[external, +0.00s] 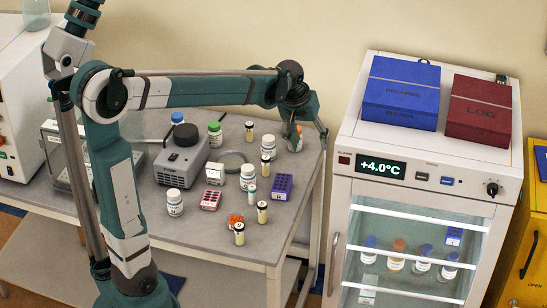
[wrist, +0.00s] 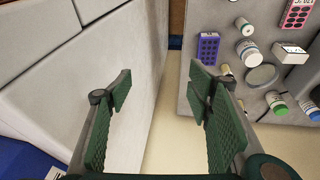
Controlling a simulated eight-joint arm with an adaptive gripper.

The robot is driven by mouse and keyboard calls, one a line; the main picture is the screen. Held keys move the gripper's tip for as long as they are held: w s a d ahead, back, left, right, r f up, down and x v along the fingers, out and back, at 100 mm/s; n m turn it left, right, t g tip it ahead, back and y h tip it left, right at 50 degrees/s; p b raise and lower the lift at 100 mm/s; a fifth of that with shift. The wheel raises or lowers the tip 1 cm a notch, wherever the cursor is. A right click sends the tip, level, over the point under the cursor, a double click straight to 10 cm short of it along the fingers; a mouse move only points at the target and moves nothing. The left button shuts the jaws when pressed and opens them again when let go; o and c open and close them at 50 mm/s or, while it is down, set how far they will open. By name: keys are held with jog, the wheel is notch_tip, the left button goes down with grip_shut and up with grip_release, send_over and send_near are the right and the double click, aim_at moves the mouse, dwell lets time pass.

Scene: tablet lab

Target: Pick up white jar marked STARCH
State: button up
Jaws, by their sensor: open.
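Several white jars stand on the grey table. One white-capped jar (external: 175,203) is at the front left, another (external: 247,177) is near the middle, and a third (external: 268,146) is farther back. Their labels are too small to read, so I cannot tell which is marked STARCH.
The table (external: 215,243) also holds a grey device (external: 182,155), a purple rack (external: 282,187), a pink rack (external: 211,200), a green-capped jar (external: 215,134) and small vials. The fridge (external: 345,140) stands right, with a blue box (external: 401,93) and red box (external: 479,110) on top.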

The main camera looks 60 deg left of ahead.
jog(key=w+a+f+n+g+p, duration=0.1)
jog(key=w+a+f+n, duration=0.2)
jog(key=a, duration=0.8)
jog(key=w+a+f+n+g+p, duration=0.1)
jog(key=w+a+f+n+p, duration=0.1)
jog(key=w+a+f, duration=0.5)
jog(key=w+a+f+n+g+h+p, duration=0.1)
jog(key=w+a+f+n, duration=0.3)
jog(key=a+f, duration=0.5)
jog(key=shift+w+a+f+p, duration=0.1)
jog(key=shift+w+a+p, duration=0.1)
jog(key=shift+a, duration=0.8)
jog(key=shift+w+a+f+p, duration=0.1)
jog(key=shift+w+a+p, duration=0.15)
jog(key=shift+a, duration=0.8)
jog(key=shift+w+a+p, duration=0.15)
jog(key=shift+w+a, duration=0.05)
jog(key=shift+a, duration=0.8)
jog(key=shift+a+f, duration=0.3)
jog(key=shift+f, duration=1.25)
jog(key=shift+s+f, duration=0.15)
jog(key=shift+f, duration=2.5)
